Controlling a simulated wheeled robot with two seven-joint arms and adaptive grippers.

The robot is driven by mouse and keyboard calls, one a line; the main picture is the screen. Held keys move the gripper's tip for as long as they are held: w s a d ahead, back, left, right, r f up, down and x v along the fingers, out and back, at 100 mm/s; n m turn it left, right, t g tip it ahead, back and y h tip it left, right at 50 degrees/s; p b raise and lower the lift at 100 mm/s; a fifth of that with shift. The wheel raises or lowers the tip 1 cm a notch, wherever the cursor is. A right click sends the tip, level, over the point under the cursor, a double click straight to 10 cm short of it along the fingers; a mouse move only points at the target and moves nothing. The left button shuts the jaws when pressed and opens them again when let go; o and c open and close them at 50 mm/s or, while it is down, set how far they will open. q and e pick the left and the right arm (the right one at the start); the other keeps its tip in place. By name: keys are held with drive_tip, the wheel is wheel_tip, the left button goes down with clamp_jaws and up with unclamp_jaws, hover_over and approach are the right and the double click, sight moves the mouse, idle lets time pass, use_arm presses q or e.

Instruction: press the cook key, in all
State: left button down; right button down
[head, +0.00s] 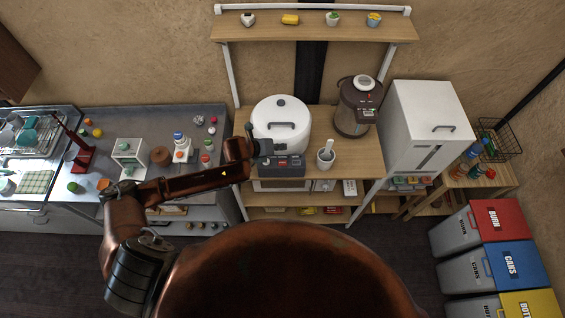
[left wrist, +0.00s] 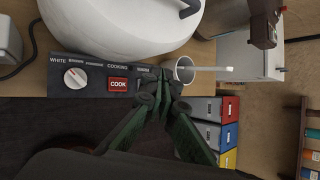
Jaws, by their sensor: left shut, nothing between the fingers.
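The white rice cooker (head: 283,118) stands on the wooden shelf, with its dark control panel (head: 288,169) at the front. In the left wrist view the panel (left wrist: 92,90) carries a round dial (left wrist: 75,78) and the red cook key (left wrist: 118,84). My left gripper (head: 264,148) is shut and empty over the panel, close against the cooker's front. In the left wrist view its fingertips (left wrist: 160,80) appear just right of the cook key, which is uncovered there. I cannot tell whether the tips touch the panel. My right gripper is not in view.
A white mortar with a pestle (head: 326,154) stands right of the panel, close to the fingers in the left wrist view. A brown hot-water pot (head: 356,106) stands farther right. A counter (head: 110,120) with small items lies left, and bins (head: 497,217) stand at the right.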

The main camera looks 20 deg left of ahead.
use_arm(q)
drive_tip(key=b, duration=0.7)
hover_over(281, 163)
wheel_tip(281, 163, down, 8)
drive_tip(key=shift+s+r, duration=0.1)
drive_tip(key=shift+r, duration=0.05)
drive_tip(key=shift+f+b, duration=0.3)
drive_tip(key=shift+f, duration=0.25)
drive_tip(key=shift+f, duration=0.1)
idle(0.5)
drive_tip(key=shift+f, duration=0.3)
